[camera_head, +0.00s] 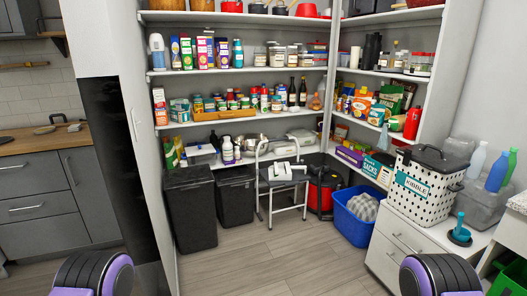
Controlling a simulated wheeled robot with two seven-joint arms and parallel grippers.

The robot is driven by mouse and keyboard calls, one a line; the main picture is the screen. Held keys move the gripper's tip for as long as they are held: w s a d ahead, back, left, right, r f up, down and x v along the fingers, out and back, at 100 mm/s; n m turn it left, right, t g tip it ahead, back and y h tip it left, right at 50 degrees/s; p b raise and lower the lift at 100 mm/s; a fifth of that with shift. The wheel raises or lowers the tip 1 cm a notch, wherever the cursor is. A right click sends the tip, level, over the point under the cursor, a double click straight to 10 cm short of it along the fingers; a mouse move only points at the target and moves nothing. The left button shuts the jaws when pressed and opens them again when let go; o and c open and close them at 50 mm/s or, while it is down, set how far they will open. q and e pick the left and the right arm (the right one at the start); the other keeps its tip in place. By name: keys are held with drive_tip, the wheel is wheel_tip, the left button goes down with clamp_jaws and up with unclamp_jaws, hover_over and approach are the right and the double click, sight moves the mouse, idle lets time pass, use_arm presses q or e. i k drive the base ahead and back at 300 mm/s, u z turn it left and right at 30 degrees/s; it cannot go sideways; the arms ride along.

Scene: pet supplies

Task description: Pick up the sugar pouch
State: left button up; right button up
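I cannot make out for certain which item is the sugar pouch. Several packs stand on the right-hand pantry shelf, among them an orange and white pack (361,104), a green and dark pack (391,97) and a pale pack (377,115). Their labels are too small to read. Neither of my grippers is in view; only rounded purple and black parts of my arms show at the bottom left and bottom right.
A step stool (282,186) stands before the shelves, with black bins (191,208) to its left and a blue tub (353,222) to its right. A kibble container (422,190) stands on a white cabinet (400,246). The wooden floor (285,262) in front is clear.

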sight(236, 51)
drive_tip(key=z, duration=0.1)
drive_tip(key=i, duration=2.8)
drive_tip(key=u, duration=0.1)
